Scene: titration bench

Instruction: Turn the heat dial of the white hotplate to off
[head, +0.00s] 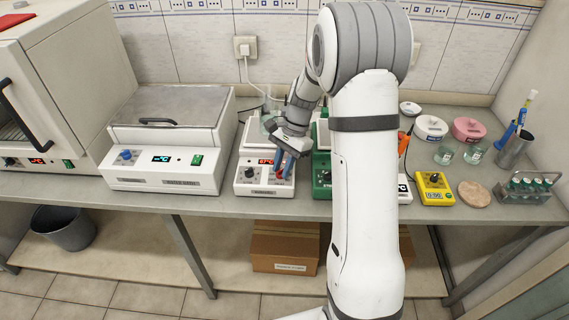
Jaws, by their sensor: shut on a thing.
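The white hotplate (265,189) stands near the front edge of the bench, with a red lit display (266,161) on its sloped front. A dark knob (249,172) shows on the left of this front. My gripper (281,172) comes down from above onto the right side of the front panel. The dial's setting and the panel's labels are too small or hidden to read.
A green device (322,183) stands close on the right, partly behind my arm. A white water bath (170,146) is on the left. A yellow meter (434,189), a cork mat (474,194) and a tube rack (526,186) stand further right. Glassware (268,121) stands behind the hotplate.

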